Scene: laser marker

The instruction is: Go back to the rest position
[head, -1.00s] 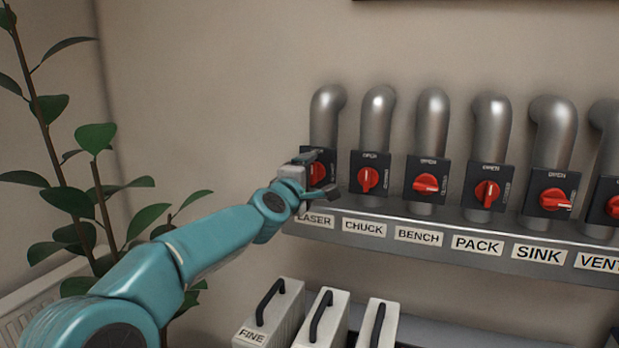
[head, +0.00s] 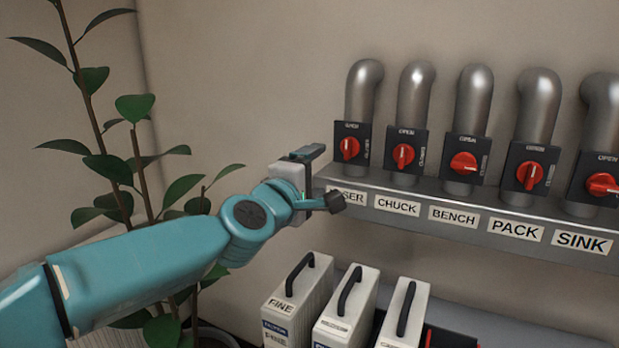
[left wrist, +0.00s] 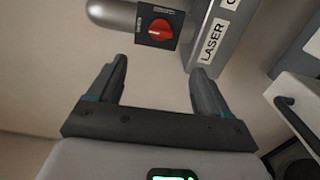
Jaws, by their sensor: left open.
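My left gripper (head: 322,178) is open and empty in the head view, just left of the LASER end of the valve shelf. In the left wrist view its two fingers (left wrist: 155,85) stand apart with nothing between them. The LASER valve's red knob (head: 349,148) sits on a black plate and is clear of the gripper; it also shows in the left wrist view (left wrist: 161,28), beyond the fingertips. The LASER label (left wrist: 211,40) is readable there; in the head view the gripper partly covers it. My right gripper is not in view.
More red-knobbed valves, such as CHUCK (head: 403,155) and BENCH (head: 463,163), line the grey shelf (head: 470,190) rightward. White canisters with black handles, one marked FINE (head: 297,290), stand below. A leafy plant (head: 120,165) is behind my left arm. The wall above the gripper is clear.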

